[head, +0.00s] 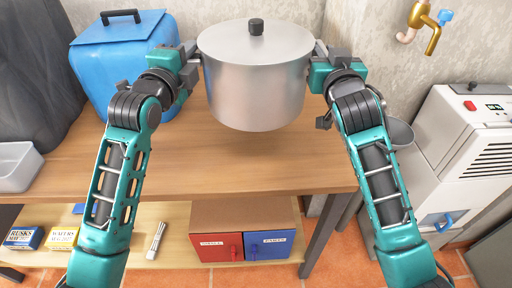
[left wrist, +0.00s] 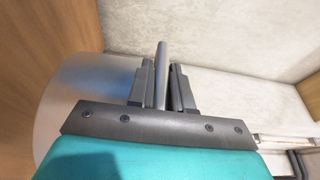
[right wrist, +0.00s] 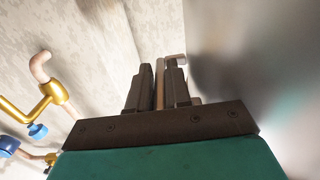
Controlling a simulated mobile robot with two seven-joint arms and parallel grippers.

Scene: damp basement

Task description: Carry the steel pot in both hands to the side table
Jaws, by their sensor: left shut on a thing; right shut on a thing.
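The steel pot (head: 256,88), lidded with a black knob, is upright in the middle of the head view, over the wooden table (head: 200,160). Whether a gap separates its base from the tabletop is hard to tell. My left gripper (head: 190,66) is shut on the pot's left side handle, which shows between the fingers in the left wrist view (left wrist: 161,75). My right gripper (head: 324,66) is shut on the right side handle, also between the fingers in the right wrist view (right wrist: 160,85). No separate side table can be made out.
A blue cool box (head: 110,60) stands left of the pot, close to my left arm. A white machine (head: 465,135) and a grey bowl (head: 397,132) are at the right, below a brass tap (head: 424,25). The lower shelf holds boxes (head: 243,240). The tabletop's front is clear.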

